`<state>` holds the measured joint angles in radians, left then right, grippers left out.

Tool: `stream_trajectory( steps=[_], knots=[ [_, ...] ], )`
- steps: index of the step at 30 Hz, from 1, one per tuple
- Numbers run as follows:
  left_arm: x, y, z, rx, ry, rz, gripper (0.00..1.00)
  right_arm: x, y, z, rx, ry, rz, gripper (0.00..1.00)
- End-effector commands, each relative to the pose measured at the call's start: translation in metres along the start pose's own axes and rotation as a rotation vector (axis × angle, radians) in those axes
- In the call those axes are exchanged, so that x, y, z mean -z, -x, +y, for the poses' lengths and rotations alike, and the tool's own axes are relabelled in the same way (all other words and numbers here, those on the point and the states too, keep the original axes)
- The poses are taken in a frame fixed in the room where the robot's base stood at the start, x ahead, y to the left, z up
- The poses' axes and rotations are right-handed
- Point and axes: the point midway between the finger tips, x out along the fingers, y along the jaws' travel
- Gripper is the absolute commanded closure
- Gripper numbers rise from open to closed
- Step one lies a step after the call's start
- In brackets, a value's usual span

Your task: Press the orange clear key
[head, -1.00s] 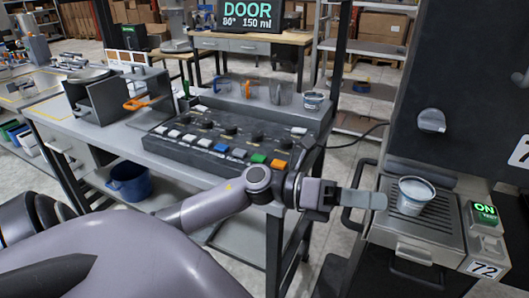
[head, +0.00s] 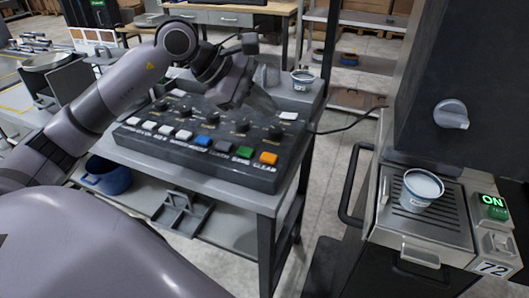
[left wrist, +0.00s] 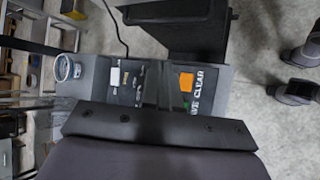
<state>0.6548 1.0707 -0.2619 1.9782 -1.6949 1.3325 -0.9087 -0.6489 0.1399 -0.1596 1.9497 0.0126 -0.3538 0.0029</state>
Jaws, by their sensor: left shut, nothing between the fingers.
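The orange clear key (head: 268,158) sits at the right end of the front key row on a dark control panel (head: 200,165), with the label CLEAR below it. It also shows in the left wrist view (left wrist: 186,82). A green key (head: 244,152) is just left of it. My left gripper (head: 268,106) is shut and empty, above the back part of the panel, behind and apart from the orange key. Its arm hides part of the panel's back row. My right gripper is in neither view.
At the right, another cup (head: 422,188) stands on a dispenser's drip tray (head: 450,222), beside a lit green ON switch (head: 492,207). A cable runs from the panel to the dispenser.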

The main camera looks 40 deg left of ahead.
Motion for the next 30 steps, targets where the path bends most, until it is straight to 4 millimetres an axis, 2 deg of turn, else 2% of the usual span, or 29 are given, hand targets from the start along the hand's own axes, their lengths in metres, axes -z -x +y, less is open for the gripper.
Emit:
stream_trajectory(
  steps=[14, 30],
  knots=[
    [0.004, -0.007, -0.005, 0.001, 0.003, -0.004, 1.0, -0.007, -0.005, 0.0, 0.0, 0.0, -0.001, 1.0],
    [0.039, -0.056, -0.041, 0.0, 0.003, -0.004, 1.0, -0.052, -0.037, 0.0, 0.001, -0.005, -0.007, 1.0]
  ],
)
